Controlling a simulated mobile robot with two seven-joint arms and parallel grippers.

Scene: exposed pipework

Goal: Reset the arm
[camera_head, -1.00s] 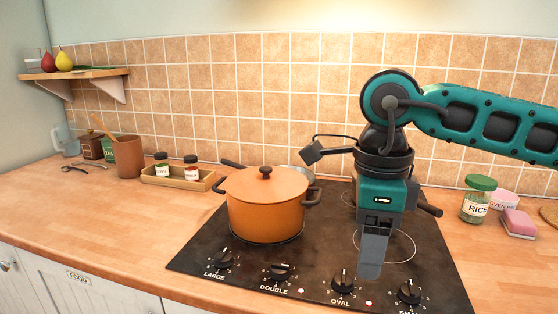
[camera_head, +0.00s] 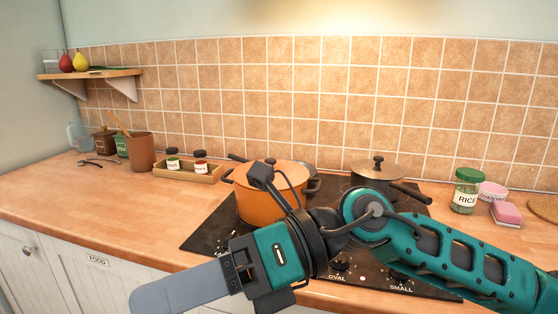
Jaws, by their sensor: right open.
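My right arm comes in from the lower right, folded low in front of the hob. Its gripper (camera_head: 180,290) points to the lower left, in front of the counter edge and the cupboard doors. It is open and holds nothing that I can see; one grey finger hides the other. My left gripper is not in view. The arm covers the front of the black hob (camera_head: 205,238) and part of the orange pot (camera_head: 258,207), which stands with its lid on.
A dark lidded pan (camera_head: 376,180) stands at the back right of the hob. A rice jar (camera_head: 466,192) and a pink sponge (camera_head: 506,213) are on the right. A spice tray (camera_head: 187,175) and a brown pot (camera_head: 141,152) are on the left. The left front counter is clear.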

